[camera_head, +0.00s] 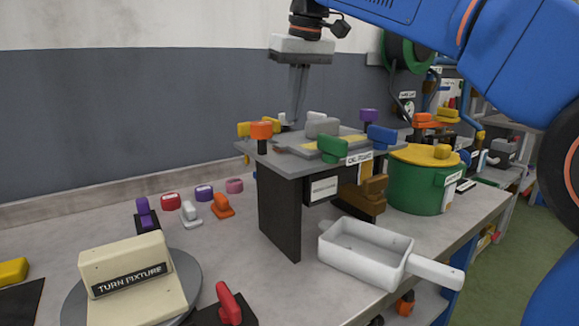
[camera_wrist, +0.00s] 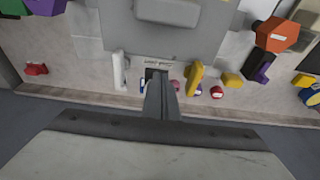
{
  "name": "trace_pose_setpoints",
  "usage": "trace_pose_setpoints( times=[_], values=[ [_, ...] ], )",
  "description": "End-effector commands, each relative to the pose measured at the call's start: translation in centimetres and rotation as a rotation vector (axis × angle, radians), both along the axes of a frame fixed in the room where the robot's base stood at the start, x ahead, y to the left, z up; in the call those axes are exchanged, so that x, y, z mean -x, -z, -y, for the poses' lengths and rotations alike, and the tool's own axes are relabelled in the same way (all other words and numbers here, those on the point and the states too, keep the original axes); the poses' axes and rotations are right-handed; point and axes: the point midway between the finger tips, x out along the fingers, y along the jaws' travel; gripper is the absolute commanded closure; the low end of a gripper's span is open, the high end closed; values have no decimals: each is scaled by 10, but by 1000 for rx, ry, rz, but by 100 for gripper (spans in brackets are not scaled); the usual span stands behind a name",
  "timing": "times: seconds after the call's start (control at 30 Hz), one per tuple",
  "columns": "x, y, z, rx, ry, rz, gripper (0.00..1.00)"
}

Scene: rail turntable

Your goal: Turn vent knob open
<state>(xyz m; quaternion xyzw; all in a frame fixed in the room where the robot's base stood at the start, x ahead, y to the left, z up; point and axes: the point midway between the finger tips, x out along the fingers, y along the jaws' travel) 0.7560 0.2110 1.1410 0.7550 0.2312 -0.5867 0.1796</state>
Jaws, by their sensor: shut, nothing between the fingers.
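My gripper (camera_head: 296,118) points straight down behind the raised grey stand (camera_head: 281,160), its fingers together and empty. In the wrist view the shut fingers (camera_wrist: 160,80) reach toward the stand's far side, near a white upright handle (camera_wrist: 119,70) and a yellow one (camera_wrist: 195,78). The stand carries several coloured knobs: orange (camera_head: 261,130), green (camera_head: 333,149), blue (camera_head: 381,136), grey (camera_head: 322,127) and purple (camera_head: 369,115). I cannot read a vent label, so I cannot tell which knob is the vent knob. Whether the fingers touch anything is unclear.
A cream turn fixture (camera_head: 130,280) sits on a round plate at front left.

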Motion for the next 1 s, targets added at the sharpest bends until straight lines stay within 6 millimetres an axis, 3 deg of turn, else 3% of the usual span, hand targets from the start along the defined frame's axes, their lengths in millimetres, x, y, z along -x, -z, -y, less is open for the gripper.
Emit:
trace_pose_setpoints(
  times=[1.0],
  values=[
    [-8, 0, 8, 0, 1, 1, 100]
  ],
)
